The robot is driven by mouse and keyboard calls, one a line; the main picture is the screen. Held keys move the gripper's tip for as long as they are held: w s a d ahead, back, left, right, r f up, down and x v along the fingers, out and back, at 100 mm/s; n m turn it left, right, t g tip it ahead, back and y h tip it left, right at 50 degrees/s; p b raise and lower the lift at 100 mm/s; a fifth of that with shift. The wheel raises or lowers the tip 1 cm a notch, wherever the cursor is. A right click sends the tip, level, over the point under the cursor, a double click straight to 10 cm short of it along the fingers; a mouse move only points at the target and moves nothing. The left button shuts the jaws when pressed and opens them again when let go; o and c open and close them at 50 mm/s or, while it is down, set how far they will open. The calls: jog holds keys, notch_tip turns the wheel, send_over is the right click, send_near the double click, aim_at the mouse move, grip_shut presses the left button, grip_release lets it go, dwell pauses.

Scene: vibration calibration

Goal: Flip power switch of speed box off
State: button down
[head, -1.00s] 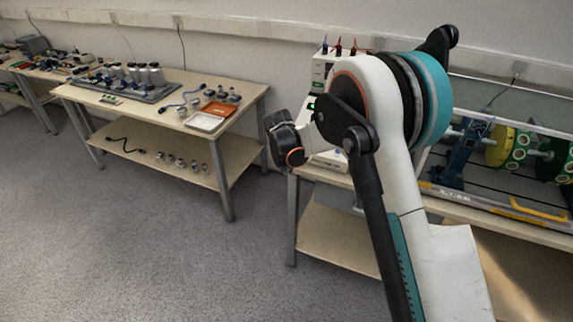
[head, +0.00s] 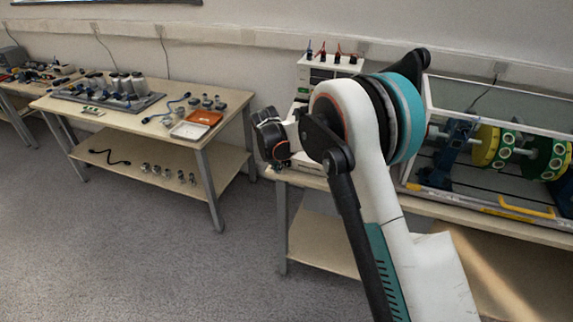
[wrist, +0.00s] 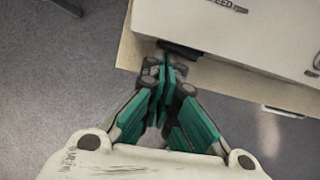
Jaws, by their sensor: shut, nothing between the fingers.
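The white speed box (wrist: 235,35) fills the upper right of the wrist view, with lettering ending in "EED" at its top edge. A dark part (wrist: 180,50) sits at its near edge; I cannot tell whether it is the power switch. My gripper (wrist: 163,68) has its teal fingers together and empty, with the tips close to this dark part. Contact cannot be told. In the head view, a white box (head: 306,167) shows partly behind my arm on the right bench, and my fingers are hidden.
A white unit with coloured plugs (head: 322,70) stands at the back of the right bench. A rig with yellow and green discs (head: 490,147) is to its right. The left table (head: 75,110) holds small parts and an orange tray (head: 205,117). The carpet between is clear.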

jog(key=shift+d, duration=0.2)
jog(key=shift+s+d, duration=0.3)
jog(key=shift+d, duration=0.35)
jog(key=shift+s+a, duration=0.1)
